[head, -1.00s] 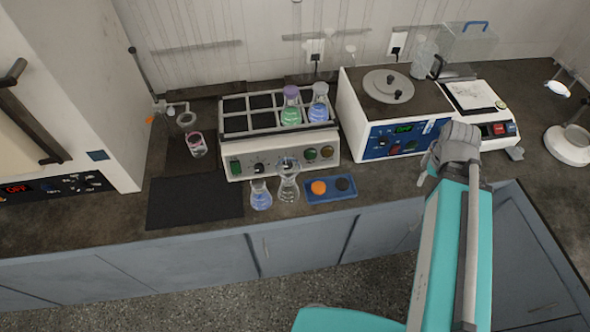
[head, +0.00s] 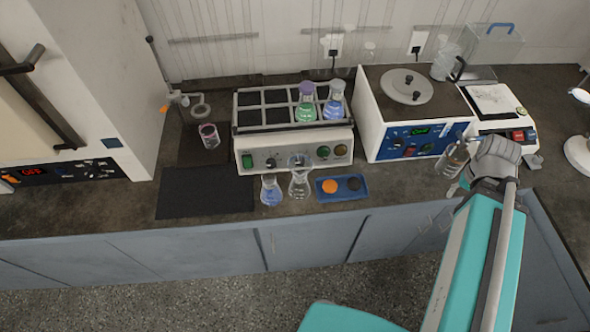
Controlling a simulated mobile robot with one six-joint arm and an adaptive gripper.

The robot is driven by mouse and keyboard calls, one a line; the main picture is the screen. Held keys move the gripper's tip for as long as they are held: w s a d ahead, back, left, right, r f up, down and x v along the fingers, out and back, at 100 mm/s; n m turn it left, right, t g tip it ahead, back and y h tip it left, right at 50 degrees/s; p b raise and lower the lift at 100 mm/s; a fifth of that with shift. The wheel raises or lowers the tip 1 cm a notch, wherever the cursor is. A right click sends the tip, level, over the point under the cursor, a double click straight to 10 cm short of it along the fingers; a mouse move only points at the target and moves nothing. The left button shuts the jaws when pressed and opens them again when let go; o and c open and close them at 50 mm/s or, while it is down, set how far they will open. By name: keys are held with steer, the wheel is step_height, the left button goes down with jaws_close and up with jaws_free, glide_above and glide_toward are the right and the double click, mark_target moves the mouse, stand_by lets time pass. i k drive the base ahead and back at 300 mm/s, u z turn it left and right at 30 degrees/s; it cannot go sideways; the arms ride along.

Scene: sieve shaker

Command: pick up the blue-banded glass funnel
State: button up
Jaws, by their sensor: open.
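A clear glass funnel (head: 299,161) with a bluish rim appears to sit upright in the mouth of a clear flask (head: 299,186) at the front middle of the bench. Its lower part is hard to tell from the flask glass. My gripper (head: 453,160) is open and empty, well to the right of the funnel. It is in front of the white-and-blue box and above the bench's front edge.
A flask of blue liquid (head: 270,192) stands just left of the funnel, and a blue tray (head: 341,193) with orange and dark discs lies to its right. The shaker (head: 293,160) with a rack stands behind. A black mat (head: 205,195) lies at left, clear.

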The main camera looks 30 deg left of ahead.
mark_target(300, 165)
steer(key=u, duration=0.05)
steer(key=k, duration=2.05)
steer(key=u, duration=1.1)
steer(key=i, duration=1)
